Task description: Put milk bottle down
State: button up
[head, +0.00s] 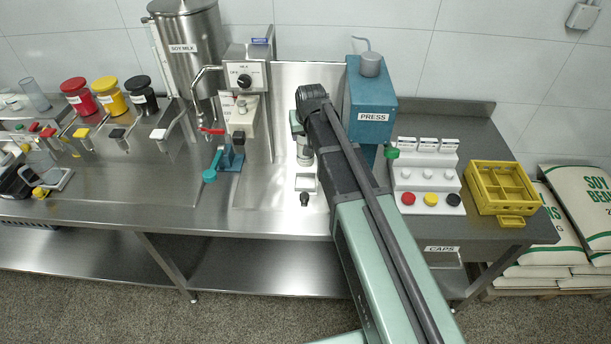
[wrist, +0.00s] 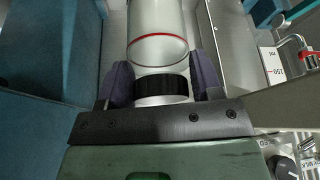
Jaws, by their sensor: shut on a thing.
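The milk bottle (wrist: 155,28) is a pale cylinder with a red ring and a black band. In the wrist view it lies between the two dark purple fingers of my gripper (wrist: 161,84), which is shut on it near the black band. In the head view, my gripper (head: 299,126) is largely hidden by my wrist. The lower part of the bottle (head: 304,156) shows pale below it, in front of the blue press (head: 371,100). I cannot tell whether its base touches the surface below.
A small white square (head: 305,183) and a black knob (head: 304,200) lie just in front of the bottle. The white cap rack (head: 428,177) and yellow crate (head: 472,194) are to the right.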

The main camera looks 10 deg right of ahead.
aim_at(305, 158)
notch_tip(305, 158, down, 11)
jog(key=b, duration=0.8)
jog(key=shift+r, duration=0.3)
jog(key=shift+f, duration=0.15)
jog(key=o, duration=1.5)
jog(key=shift+r, duration=0.25)
jog(key=p+v, duration=1.1)
jog(key=v, duration=0.1)
jog(key=s+g, duration=0.1)
jog(key=s, duration=0.6)
jog(key=s+f+g, duration=0.1)
jog(key=s+g, duration=0.1)
jog(key=s, duration=0.5)
jog(key=s+g, duration=0.1)
jog(key=s, duration=0.6)
jog(key=shift+s+f, duration=0.15)
jog(key=shift+f, duration=0.15)
